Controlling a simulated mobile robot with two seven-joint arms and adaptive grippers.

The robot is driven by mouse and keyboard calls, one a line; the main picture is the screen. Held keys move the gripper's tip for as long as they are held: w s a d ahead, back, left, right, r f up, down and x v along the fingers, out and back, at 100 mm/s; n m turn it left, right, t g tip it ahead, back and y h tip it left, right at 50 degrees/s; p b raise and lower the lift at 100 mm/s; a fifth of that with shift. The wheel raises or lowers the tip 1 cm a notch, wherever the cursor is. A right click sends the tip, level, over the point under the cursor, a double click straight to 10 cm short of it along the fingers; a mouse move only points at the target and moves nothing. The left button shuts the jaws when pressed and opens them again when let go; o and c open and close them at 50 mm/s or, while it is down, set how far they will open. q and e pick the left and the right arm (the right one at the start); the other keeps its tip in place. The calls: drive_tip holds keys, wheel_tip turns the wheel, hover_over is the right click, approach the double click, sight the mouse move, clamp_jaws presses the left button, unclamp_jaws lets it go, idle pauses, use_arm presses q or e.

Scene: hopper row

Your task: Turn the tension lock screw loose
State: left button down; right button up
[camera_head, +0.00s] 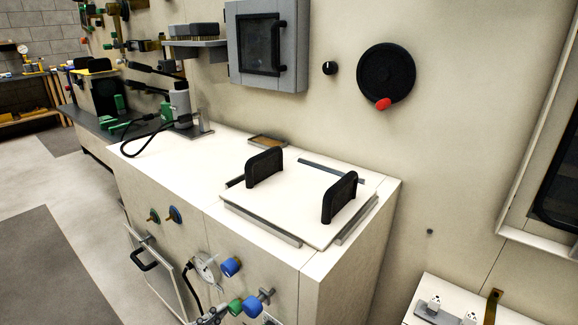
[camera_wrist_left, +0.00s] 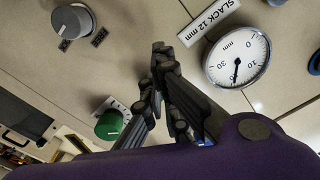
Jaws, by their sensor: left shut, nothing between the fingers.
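My left gripper (camera_head: 213,314) is at the bottom edge of the head view, in front of the white cabinet's front panel. In the left wrist view its fingers (camera_wrist_left: 160,50) are together and empty. They point at the panel between a grey round knob (camera_wrist_left: 72,21) and a white dial gauge (camera_wrist_left: 237,57), with a label reading "SLACK 12 mm" (camera_wrist_left: 208,21) by the gauge. A green knob (camera_wrist_left: 108,124) is lower left of the fingertips. The gauge (camera_head: 205,268) also shows in the head view. I cannot tell which part is the tension lock screw.
Blue knobs (camera_head: 231,267) and a small open door (camera_head: 150,262) with a black handle are on the panel. The cabinet top carries a white lid (camera_head: 290,205) with two black handles. A black handwheel (camera_head: 386,73) with a red grip is on the wall. Grey floor is clear at left.

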use_arm(q)
drive_tip(key=shift+d, duration=0.45)
use_arm(e)
drive_tip(key=shift+w, duration=0.15)
drive_tip(key=shift+s, duration=0.25)
use_arm(q)
drive_tip(key=shift+d+f, duration=0.25)
use_arm(e)
drive_tip(key=shift+s+d, duration=0.15)
drive_tip(key=shift+s, duration=0.05)
use_arm(q)
drive_tip(key=shift+s+d+f+p, duration=0.15)
drive_tip(key=shift+s+f+p, duration=0.1)
drive_tip(key=shift+p, duration=0.1)
use_arm(e)
drive_tip(key=shift+w+r, duration=0.15)
drive_tip(key=shift+r, duration=0.05)
use_arm(q)
drive_tip(key=shift+s+d+f+p, duration=0.2)
drive_tip(key=shift+s+d+p, duration=0.2)
drive_tip(key=shift+p, duration=0.1)
use_arm(e)
drive_tip(key=shift+w+a+r, duration=0.2)
drive_tip(key=shift+w+r, duration=0.3)
drive_tip(key=shift+w, duration=0.15)
use_arm(q)
drive_tip(key=shift+d, duration=0.1)
use_arm(e)
drive_tip(key=shift+s+f, duration=0.1)
drive_tip(key=shift+s, duration=0.3)
